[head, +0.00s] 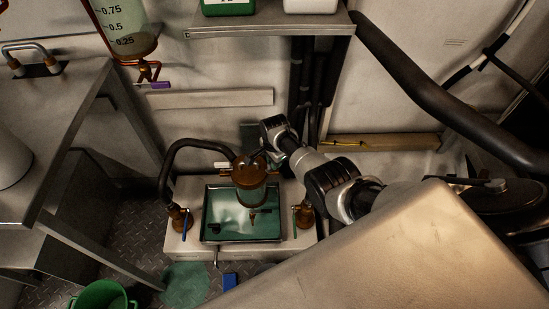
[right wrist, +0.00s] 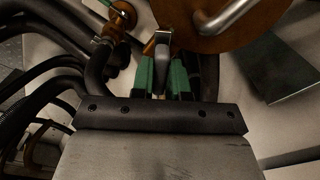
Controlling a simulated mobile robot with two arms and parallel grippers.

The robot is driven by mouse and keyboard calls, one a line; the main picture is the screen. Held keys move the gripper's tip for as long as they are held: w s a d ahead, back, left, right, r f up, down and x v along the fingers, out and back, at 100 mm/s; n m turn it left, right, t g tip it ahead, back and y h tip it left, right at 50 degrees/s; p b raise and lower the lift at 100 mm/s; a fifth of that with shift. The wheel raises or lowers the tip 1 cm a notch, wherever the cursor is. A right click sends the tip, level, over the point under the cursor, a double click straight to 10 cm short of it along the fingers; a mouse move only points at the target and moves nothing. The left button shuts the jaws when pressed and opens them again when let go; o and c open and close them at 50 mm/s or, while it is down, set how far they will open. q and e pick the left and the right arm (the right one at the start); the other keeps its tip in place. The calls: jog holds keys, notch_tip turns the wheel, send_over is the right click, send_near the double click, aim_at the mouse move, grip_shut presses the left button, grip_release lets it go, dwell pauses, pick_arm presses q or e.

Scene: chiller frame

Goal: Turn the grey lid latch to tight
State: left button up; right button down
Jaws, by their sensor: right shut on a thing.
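The grey lid latch (right wrist: 163,48) shows in the right wrist view at the edge of a round copper-brown lid (right wrist: 220,35). My right gripper (right wrist: 161,80), with green-lined fingers, is shut on the latch, one finger on each side of it. In the head view, my right arm reaches from the right to the copper-brown vessel (head: 250,178) above a green-floored tray. The latch is too small and covered to make out there. My left gripper is not in view.
A curved metal handle (right wrist: 226,16) rises from the lid. Black hoses (right wrist: 45,95) and a brass fitting (right wrist: 118,22) lie close to the left. In the head view, a shelf (head: 270,25) hangs above, the tray (head: 206,225) sits below, and a green bucket (head: 103,296) stands on the floor.

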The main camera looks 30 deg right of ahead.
jog(key=m, duration=0.2)
jog(key=shift+m, duration=0.4)
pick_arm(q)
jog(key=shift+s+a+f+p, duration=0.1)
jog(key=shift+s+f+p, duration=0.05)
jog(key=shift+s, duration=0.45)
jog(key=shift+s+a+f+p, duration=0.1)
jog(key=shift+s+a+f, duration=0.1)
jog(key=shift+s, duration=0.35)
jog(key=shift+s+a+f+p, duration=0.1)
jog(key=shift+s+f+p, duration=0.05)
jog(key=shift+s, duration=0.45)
pick_arm(e)
jog(key=shift+m, duration=1.8)
jog(key=c, duration=1.1)
grip_release()
